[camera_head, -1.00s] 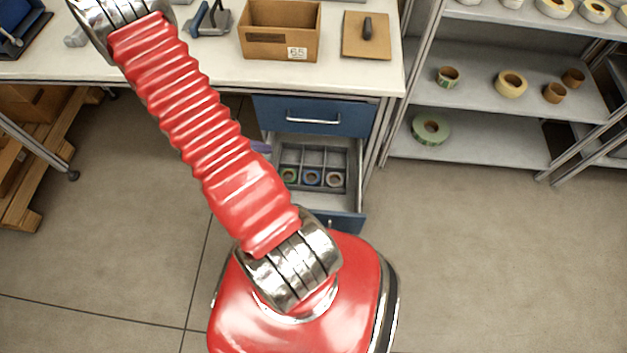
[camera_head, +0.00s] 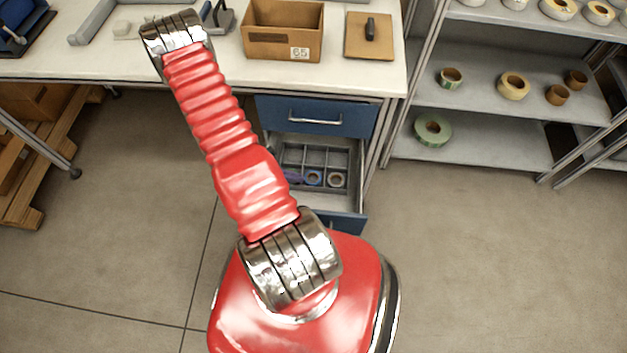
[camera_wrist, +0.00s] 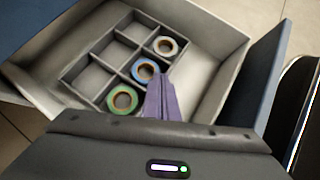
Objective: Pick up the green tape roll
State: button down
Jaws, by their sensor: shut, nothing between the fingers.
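The green tape roll (camera_wrist: 113,106) lies in a compartment of the grey divided tray in the open drawer, at the lower left of the rolls in the wrist view. In the head view my gripper hides most or all of it. My purple gripper (camera_wrist: 160,80) is shut and empty. In the wrist view its fingertips appear just right of the green roll and below the blue roll (camera_wrist: 137,77). In the head view my gripper (camera_head: 294,178) is over the drawer at the left of the row of rolls. Its height above them is unclear.
A white tape roll (camera_wrist: 157,44) sits beyond the blue one. The drawer's walls (camera_wrist: 223,70) surround the tray; a closed blue drawer (camera_head: 315,116) is above. Other rolls, including a large green one (camera_head: 420,129), are on the shelves at right. The floor in front is clear.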

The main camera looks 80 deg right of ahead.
aim_at(315, 184)
jog(key=shift+s+f, duration=0.1)
jog(key=x, duration=0.9)
jog(key=shift+s+d+f, duration=0.2)
jog(key=shift+d+f, duration=0.05)
